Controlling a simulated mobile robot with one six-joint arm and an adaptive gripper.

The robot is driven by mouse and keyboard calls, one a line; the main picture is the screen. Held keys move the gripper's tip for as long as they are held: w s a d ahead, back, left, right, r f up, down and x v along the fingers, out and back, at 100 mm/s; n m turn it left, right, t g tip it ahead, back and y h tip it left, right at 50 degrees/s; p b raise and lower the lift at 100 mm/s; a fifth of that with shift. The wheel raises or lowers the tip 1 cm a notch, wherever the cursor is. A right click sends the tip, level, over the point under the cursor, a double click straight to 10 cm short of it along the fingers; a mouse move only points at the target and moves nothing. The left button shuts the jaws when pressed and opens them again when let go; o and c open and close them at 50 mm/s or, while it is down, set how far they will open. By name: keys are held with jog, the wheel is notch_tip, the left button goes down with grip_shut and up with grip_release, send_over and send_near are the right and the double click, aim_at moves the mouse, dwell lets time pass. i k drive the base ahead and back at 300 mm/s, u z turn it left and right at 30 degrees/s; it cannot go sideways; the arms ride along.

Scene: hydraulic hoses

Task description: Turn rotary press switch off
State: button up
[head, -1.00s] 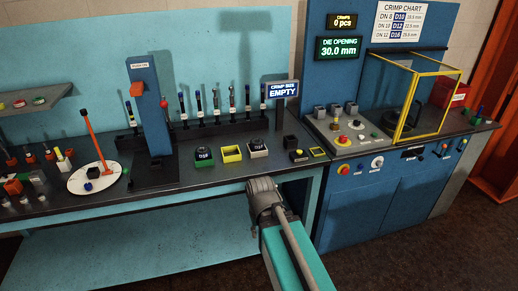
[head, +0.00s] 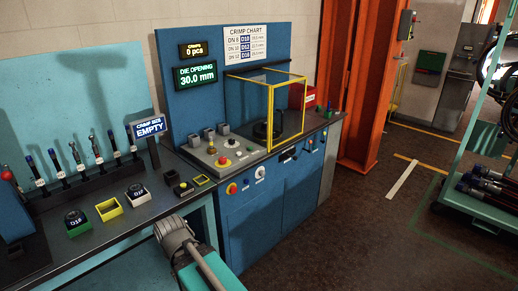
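The blue press cabinet (head: 275,190) stands in the middle of the head view. Its front panel has a red-orange round control (head: 231,188) at the left and a white round dial (head: 260,172) to its right. A dark control (head: 287,155) is further right, followed by small levers (head: 312,143). The labels are too small to read, so I cannot tell which one is the rotary press switch or how it is set. My teal and grey arm shows at the bottom, left of and apart from the panel. My gripper's fingers are not visible.
A yellow-framed guard (head: 271,110) and a sloped button console (head: 222,153) are on the cabinet top. The die display (head: 195,74) reads 30.0 mm. A workbench (head: 105,236) with hoses and bins adjoins at left. Dark floor (head: 340,235) is clear in front and right.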

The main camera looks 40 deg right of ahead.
aim_at(222, 160)
jog(key=z, duration=1.15)
jog(key=k, duration=0.65)
jog(key=u, duration=0.6)
jog(key=i, duration=1.2)
jog(key=u, duration=0.1)
